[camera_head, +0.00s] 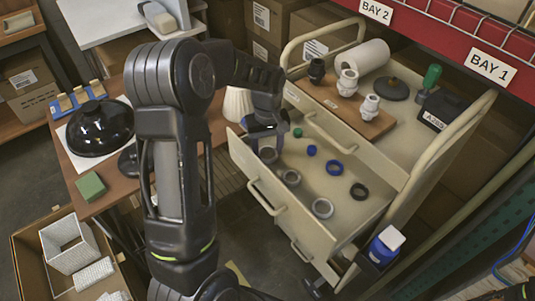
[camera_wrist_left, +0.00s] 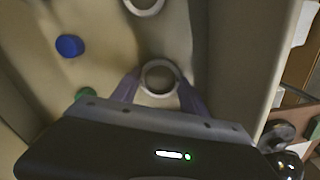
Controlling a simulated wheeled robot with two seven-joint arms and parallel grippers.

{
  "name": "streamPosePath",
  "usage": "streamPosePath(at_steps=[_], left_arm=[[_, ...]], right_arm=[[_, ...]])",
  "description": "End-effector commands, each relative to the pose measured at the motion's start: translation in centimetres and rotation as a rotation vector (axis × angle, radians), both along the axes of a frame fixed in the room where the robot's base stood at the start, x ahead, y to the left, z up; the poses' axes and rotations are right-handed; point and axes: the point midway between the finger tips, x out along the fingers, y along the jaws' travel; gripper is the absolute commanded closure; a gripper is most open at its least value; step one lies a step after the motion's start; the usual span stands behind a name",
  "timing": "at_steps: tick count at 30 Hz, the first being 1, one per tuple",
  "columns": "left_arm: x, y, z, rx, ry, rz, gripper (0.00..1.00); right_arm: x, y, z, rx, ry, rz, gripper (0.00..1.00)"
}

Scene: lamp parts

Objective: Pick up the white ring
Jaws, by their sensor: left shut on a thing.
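My left gripper (camera_head: 267,150) reaches down into the open drawer (camera_head: 330,240) of the cream cart, near the drawer's left end. In the left wrist view its two fingers (camera_wrist_left: 158,88) are shut on a pale white ring (camera_wrist_left: 158,63), one finger on each side. In the head view this ring shows only partly, as a greyish shape under the gripper. Two more pale rings lie in the drawer, one close by (camera_head: 291,177) and one nearer the front (camera_head: 322,208).
The drawer also holds a green cap (camera_head: 298,132), a blue cap (camera_head: 311,150), a blue ring (camera_head: 334,168) and a black ring (camera_head: 359,190). The drawer walls stand close around my left gripper. Lamp sockets stand on a wooden board (camera_head: 325,102) on the cart top.

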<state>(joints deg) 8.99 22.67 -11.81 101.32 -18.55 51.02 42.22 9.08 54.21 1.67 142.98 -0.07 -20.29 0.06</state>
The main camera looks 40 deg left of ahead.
Motion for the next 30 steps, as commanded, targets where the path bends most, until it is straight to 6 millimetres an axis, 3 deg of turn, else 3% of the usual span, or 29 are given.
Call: streamPosePath(at_steps=[7, 17, 23, 30], left_arm=[[0.0, 0.0, 0.0, 0.000, 0.000, 0.000, 0.86], [0.1, 0.0, 0.5, 0.000, -0.001, 0.000, 0.86], [0.1, 0.0, 3.1, 0.001, -0.005, 0.000, 0.86], [0.1, 0.0, 7.8, 0.001, -0.005, -0.001, 0.86]], right_arm=[[0.0, 0.0, 0.0, 0.000, 0.000, 0.000, 0.64], [0.0, 0.0, -0.1, 0.000, 0.000, 0.000, 0.64], [0.0, 0.0, -0.4, 0.000, 0.000, 0.000, 0.64], [0.0, 0.0, -0.9, 0.000, -0.001, 0.000, 0.64]])
